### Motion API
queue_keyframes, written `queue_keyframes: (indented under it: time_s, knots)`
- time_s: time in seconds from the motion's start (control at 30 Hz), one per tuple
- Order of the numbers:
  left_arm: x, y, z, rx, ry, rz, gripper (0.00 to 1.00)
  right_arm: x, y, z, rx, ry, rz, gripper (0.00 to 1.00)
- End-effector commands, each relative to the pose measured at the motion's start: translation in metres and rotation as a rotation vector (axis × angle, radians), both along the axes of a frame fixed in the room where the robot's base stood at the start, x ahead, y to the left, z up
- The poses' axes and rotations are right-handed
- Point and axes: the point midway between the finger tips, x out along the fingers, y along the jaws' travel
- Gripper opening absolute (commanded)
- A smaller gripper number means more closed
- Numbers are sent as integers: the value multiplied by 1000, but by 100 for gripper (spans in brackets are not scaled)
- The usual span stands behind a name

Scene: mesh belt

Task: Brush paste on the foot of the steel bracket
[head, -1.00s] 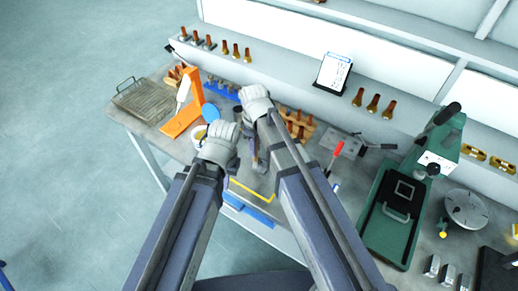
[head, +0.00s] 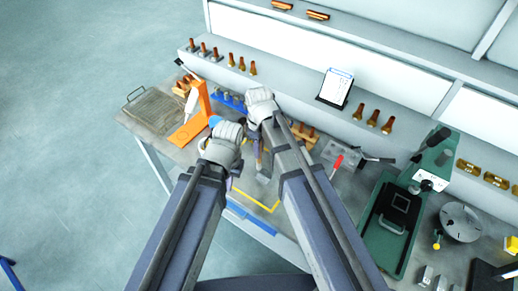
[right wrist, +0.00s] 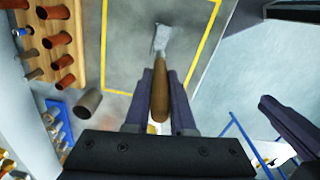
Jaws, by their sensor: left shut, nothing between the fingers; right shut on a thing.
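My right gripper (right wrist: 160,80) is shut on a brown-handled tool (right wrist: 160,95), which looks like the brush; its far end is hard to make out. A small grey metal piece, apparently the steel bracket (right wrist: 161,37), shows just beyond the handle on a grey mat (right wrist: 125,60) outlined in yellow. I cannot tell whether tool and bracket touch. In the head view the bracket (head: 265,172) is partly hidden by my right arm. My left gripper (right wrist: 268,102) is shut and empty, off to the right in the wrist view. No paste is clearly visible.
A wooden rack of brown pegs (right wrist: 62,45) and a loose grey cylinder (right wrist: 88,102) lie left of the mat. An orange stand (head: 190,125), wire mesh tray (head: 155,108), red-handled clamp (head: 337,163) and green press (head: 395,220) stand on the bench.

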Motion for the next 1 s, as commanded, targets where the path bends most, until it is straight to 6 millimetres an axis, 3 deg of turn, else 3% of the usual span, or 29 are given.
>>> queue_keyframes:
  time_s: [0.37,0.7,1.0]
  knots:
    - [0,0,4,0,0,0,0,0,0,4,0,0,0,0]
    - [0,0,31,0,0,0,0,0,0,31,0,0,0,0]
    - [0,0,30,0,0,0,0,0,0,30,0,0,0,0]
